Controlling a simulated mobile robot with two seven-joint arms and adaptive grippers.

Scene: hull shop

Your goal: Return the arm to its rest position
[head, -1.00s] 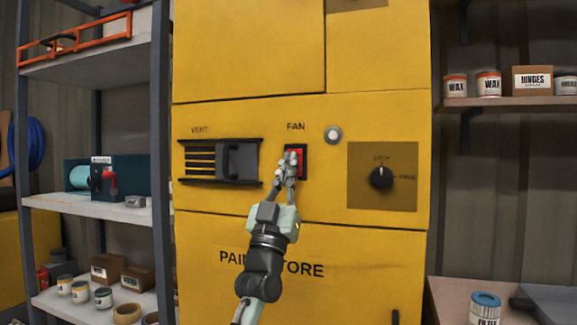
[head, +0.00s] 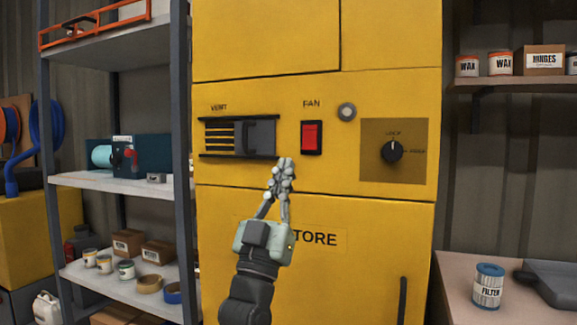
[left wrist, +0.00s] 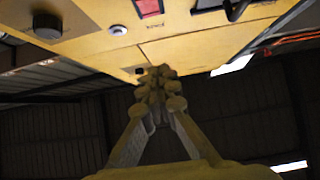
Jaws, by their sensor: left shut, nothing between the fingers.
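My left gripper (head: 284,168) is shut and empty. In the head view it is in front of the yellow paint store cabinet (head: 340,205), below and left of the red fan switch (head: 312,138) and apart from it. In the left wrist view its closed fingers (left wrist: 158,85) point up toward the cabinet, and the red switch (left wrist: 148,7) shows at the top edge. My left forearm hides part of the cabinet's "STORE" lettering. My right gripper is not in view.
The cabinet also bears a vent slider (head: 258,137), a round grey button (head: 347,111) and a black lock knob (head: 392,151). A shelf rack (head: 112,182) stands at the left. A bench with a filter can (head: 488,286) is at the lower right.

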